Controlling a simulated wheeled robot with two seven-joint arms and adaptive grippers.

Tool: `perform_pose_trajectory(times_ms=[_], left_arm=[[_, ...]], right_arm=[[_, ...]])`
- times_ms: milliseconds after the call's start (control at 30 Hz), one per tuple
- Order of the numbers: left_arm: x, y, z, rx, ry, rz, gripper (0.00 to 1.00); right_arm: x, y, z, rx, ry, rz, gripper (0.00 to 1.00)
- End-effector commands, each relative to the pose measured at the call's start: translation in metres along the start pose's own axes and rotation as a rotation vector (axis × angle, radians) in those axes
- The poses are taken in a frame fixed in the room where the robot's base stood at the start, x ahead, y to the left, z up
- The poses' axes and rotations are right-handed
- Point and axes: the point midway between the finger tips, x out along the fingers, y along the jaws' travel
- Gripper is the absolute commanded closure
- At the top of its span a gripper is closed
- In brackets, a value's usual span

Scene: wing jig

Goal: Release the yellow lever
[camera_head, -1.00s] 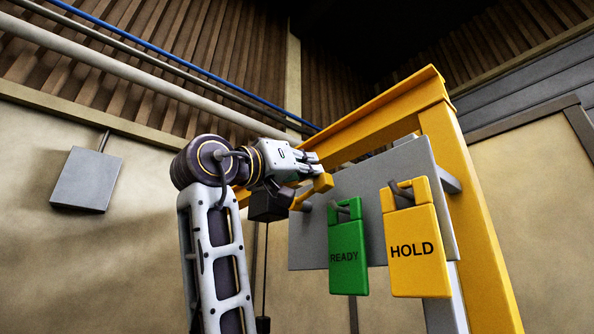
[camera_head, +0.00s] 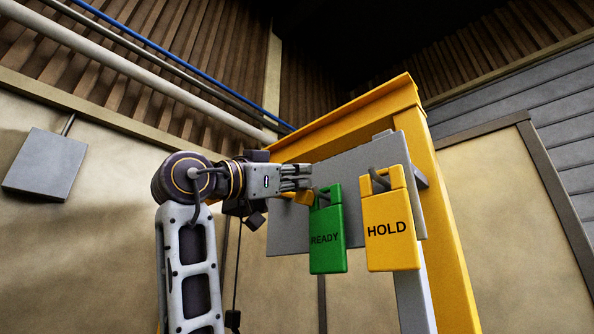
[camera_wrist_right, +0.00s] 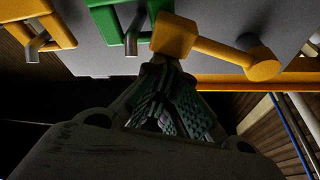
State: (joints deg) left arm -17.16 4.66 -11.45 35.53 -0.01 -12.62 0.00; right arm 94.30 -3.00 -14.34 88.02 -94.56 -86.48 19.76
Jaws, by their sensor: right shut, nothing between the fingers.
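The yellow lever (camera_wrist_right: 215,49) is on the grey panel (camera_wrist_right: 88,62). In the right wrist view it runs from a round pivot to a block at its free end, beside the green tag's hook. In the head view the lever (camera_head: 300,198) shows only partly, below and behind my right gripper (camera_head: 308,182). The right gripper's fingers are shut and empty. In the wrist view its fingertips (camera_wrist_right: 168,68) are right at the lever's block end; whether they touch cannot be told. My left gripper is not in view.
A green READY tag (camera_head: 326,240) and a yellow HOLD tag (camera_head: 388,230) hang from hooks just right of the gripper. A yellow frame (camera_head: 450,240) stands around the panel. A grey box (camera_head: 45,163) is on the left wall.

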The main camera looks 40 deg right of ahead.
Motion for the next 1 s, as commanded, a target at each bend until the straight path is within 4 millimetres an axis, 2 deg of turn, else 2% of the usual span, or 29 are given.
perform_pose_trajectory(times_ms=[267, 700, 1000], left_arm=[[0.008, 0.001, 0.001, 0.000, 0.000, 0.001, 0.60], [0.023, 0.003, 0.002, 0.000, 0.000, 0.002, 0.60], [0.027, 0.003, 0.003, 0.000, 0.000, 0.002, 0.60]], right_arm=[[-0.007, 0.005, 0.020, 0.169, 0.000, 0.061, 1.00], [-0.017, 0.006, 0.049, 0.161, 0.000, 0.057, 1.00], [-0.020, 0.004, 0.057, 0.160, -0.002, 0.057, 1.00]])
